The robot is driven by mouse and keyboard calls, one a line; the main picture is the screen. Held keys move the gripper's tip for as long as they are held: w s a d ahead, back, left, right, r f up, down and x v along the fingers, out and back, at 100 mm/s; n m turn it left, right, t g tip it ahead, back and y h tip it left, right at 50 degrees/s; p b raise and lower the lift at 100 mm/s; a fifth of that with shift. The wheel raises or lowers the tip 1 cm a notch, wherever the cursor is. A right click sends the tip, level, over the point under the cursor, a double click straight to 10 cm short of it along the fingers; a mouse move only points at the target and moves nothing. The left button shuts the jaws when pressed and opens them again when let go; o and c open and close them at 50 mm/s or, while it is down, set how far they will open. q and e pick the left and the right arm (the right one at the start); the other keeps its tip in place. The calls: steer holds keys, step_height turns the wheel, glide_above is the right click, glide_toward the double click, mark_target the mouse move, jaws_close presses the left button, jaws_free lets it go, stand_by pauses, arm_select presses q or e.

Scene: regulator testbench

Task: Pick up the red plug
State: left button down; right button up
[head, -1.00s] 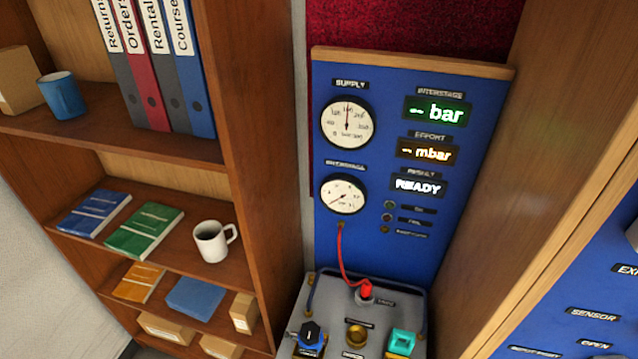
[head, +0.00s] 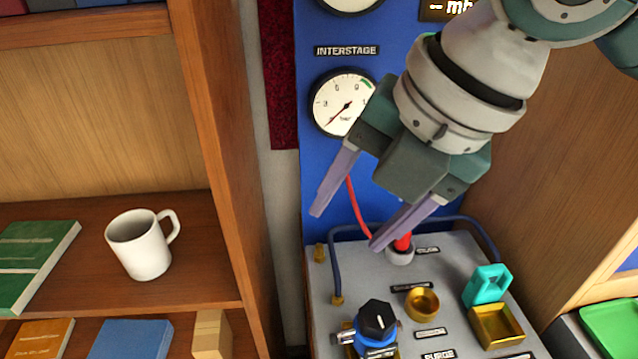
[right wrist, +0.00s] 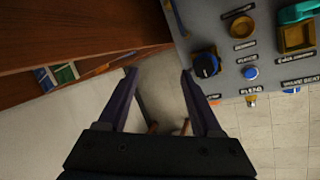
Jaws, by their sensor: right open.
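The red plug (head: 403,243) stands in a pale round socket on the grey bench top, with a red hose rising from behind it towards the interstage gauge. My right gripper (head: 343,228) is open and empty in the head view. Its fingers point down and left, and one finger partly covers the plug and hose from this viewpoint. I cannot tell the exact gap between them. In the right wrist view the open gripper (right wrist: 158,72) is over the floor beside the bench, and the plug does not show there. My left gripper is not in view.
The bench top carries a black-and-blue knob (head: 376,319), a brass cup (head: 422,303) and a teal clip (head: 487,286) by a brass tray (head: 497,326). A blue panel with the interstage gauge (head: 342,103) stands behind. A wooden shelf with a white mug (head: 140,246) is at left.

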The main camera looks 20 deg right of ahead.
steer(key=w+d+f+n+h+b, duration=0.2)
steer(key=w+d+f+n+b, duration=0.35)
steer(key=d+f+b, duration=0.35)
steer(key=n+b, duration=0.3)
steer(key=b, duration=0.5)
glide_above(402, 241)
steer(key=d, duration=0.1)
steer(key=f, duration=0.4)
steer(key=shift+s, duration=0.3)
steer(key=x, duration=0.5)
steer(key=shift+s+f, duration=0.1)
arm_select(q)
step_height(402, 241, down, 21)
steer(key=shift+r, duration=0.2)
arm_select(e)
steer(key=shift+c, duration=0.3)
steer(key=c, duration=0.8)
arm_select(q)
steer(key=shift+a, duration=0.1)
arm_select(e)
jaws_close()
